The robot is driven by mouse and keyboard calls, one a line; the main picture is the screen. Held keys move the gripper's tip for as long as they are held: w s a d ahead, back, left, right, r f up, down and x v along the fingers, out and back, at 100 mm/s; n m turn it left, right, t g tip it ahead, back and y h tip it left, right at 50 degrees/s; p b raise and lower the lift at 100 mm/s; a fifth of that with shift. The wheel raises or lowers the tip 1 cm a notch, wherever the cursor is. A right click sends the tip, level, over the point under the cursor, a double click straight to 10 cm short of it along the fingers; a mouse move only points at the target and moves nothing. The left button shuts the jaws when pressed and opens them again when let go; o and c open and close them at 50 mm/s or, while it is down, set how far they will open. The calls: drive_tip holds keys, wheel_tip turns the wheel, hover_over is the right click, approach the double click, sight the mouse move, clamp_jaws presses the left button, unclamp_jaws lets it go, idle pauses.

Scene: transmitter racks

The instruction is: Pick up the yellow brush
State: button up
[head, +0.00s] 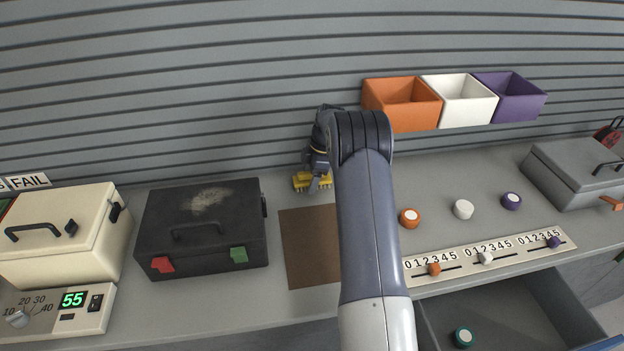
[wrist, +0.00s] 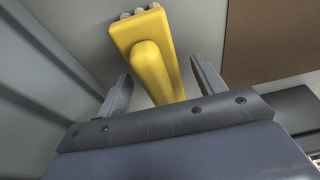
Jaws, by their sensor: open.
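The yellow brush (head: 303,181) lies on the grey bench top near the back wall, partly hidden behind my gripper in the head view. In the wrist view the yellow brush (wrist: 152,60) shows its body with a raised handle, and pale bristle tufts at its far edge. My gripper (head: 315,184) is over the brush, pointing down. In the wrist view my gripper (wrist: 158,78) is open, with one finger on each side of the brush handle and a visible gap on both sides. The handle's near end is hidden behind the gripper body.
A brown mat (head: 308,245) lies in front of the brush. A dark case (head: 200,245) with a pale smudge stands to the left. Orange (head: 402,118), white (head: 462,112) and purple (head: 515,108) bins are on the wall at right. Several knobs and an open drawer (head: 510,315) are at right.

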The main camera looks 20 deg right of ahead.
drive_tip(key=shift+c, duration=0.4)
drive_tip(key=c, duration=1)
wheel_tip(320, 180, up, 10)
drive_tip(key=shift+r+b, duration=0.1)
drive_tip(key=shift+b, duration=0.8)
drive_tip(key=o, duration=0.5)
drive_tip(key=c, duration=0.4)
